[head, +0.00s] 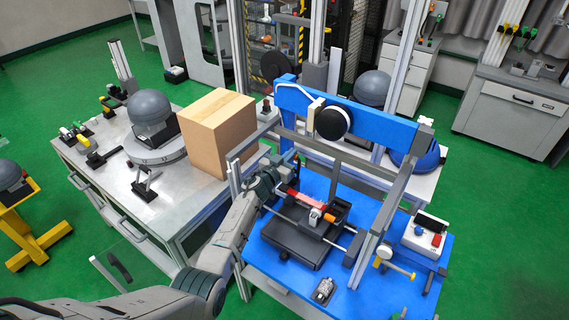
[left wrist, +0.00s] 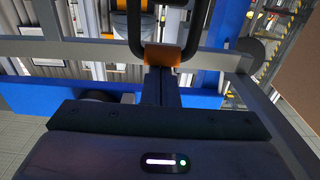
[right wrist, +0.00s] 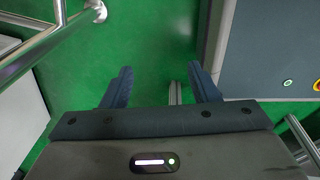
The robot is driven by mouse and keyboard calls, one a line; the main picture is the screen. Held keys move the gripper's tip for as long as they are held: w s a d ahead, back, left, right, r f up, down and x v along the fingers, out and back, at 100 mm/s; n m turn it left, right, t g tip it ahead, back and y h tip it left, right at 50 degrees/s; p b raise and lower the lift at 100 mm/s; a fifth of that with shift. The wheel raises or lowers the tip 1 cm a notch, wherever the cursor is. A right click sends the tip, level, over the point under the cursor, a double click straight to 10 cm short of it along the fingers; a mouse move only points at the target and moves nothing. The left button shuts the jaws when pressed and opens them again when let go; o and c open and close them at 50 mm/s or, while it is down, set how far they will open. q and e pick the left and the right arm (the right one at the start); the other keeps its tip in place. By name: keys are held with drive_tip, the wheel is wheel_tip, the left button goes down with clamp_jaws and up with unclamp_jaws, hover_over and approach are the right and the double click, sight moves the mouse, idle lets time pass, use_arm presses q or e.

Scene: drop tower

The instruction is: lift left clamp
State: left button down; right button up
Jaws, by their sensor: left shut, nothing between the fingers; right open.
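My left gripper (head: 284,187) reaches over the left side of the blue table (head: 262,252), beside the black fixture (head: 292,245). In the left wrist view its fingers (left wrist: 161,82) are shut and empty. An orange block (left wrist: 162,57) with a black U-shaped bar (left wrist: 137,30) shows just beyond the fingertips; I cannot tell whether they touch. On the fixture are a red-pink bar (head: 309,201) and an orange-tipped clamp part (head: 329,217). The left clamp is partly hidden by my left gripper. My right gripper (right wrist: 160,82) is open and empty above green floor.
A blue crossbeam (head: 375,122) with a black disc (head: 332,123) spans above the fixture on grey posts. A cardboard box (head: 216,135) and a grey dome (head: 150,108) stand on the left bench. A control box (head: 422,236) sits at the table's right.

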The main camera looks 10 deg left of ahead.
use_arm(q)
drive_tip(key=shift+w+d+f, duration=0.15)
drive_tip(key=shift+w+f, duration=0.05)
drive_tip(key=shift+w, duration=0.4)
drive_tip(key=shift+w+d+f, duration=0.15)
drive_tip(key=shift+w+d, duration=0.05)
drive_tip(key=shift+w, duration=0.55)
use_arm(e)
drive_tip(key=shift+w+a+f, duration=0.1)
drive_tip(key=shift+w+a, duration=0.05)
drive_tip(key=shift+w, duration=0.35)
drive_tip(key=shift+w+a+f, duration=0.1)
drive_tip(key=shift+w, duration=0.35)
use_arm(q)
drive_tip(key=shift+w+d, duration=0.1)
drive_tip(key=shift+w, duration=0.1)
use_arm(e)
drive_tip(key=shift+s, duration=0.5)
